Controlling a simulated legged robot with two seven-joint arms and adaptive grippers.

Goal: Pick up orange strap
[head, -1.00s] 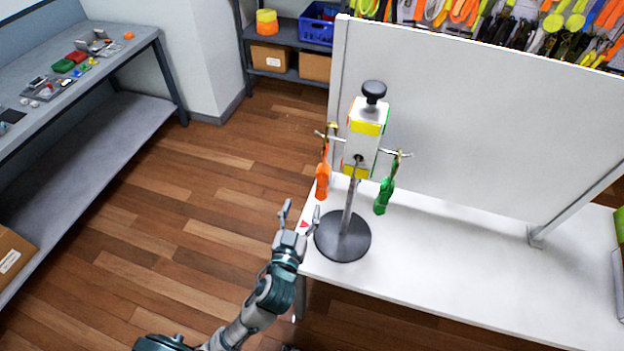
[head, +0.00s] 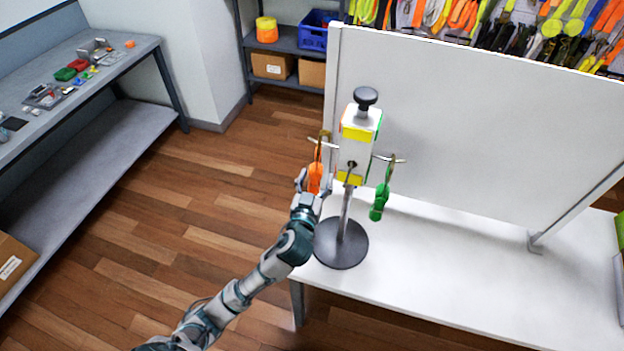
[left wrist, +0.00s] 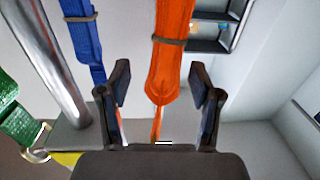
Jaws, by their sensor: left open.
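The orange strap (head: 315,177) hangs from the left peg of a stand (head: 345,210) on the white table. My left gripper (head: 313,186) is at its lower part in the head view. In the left wrist view the orange strap (left wrist: 170,70) hangs between the two open fingers of my left gripper (left wrist: 160,95), with gaps on both sides. A green strap (head: 381,195) hangs from the right peg; it also shows at the left edge of the left wrist view (left wrist: 18,115). A blue strap (left wrist: 84,40) shows left of the orange one. My right gripper is not in view.
The stand's round dark base (head: 341,245) rests near the left edge of the white table (head: 470,270). A white panel (head: 480,130) rises behind it. A grey bench (head: 90,85) with small parts stands at the left. Open floor lies between.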

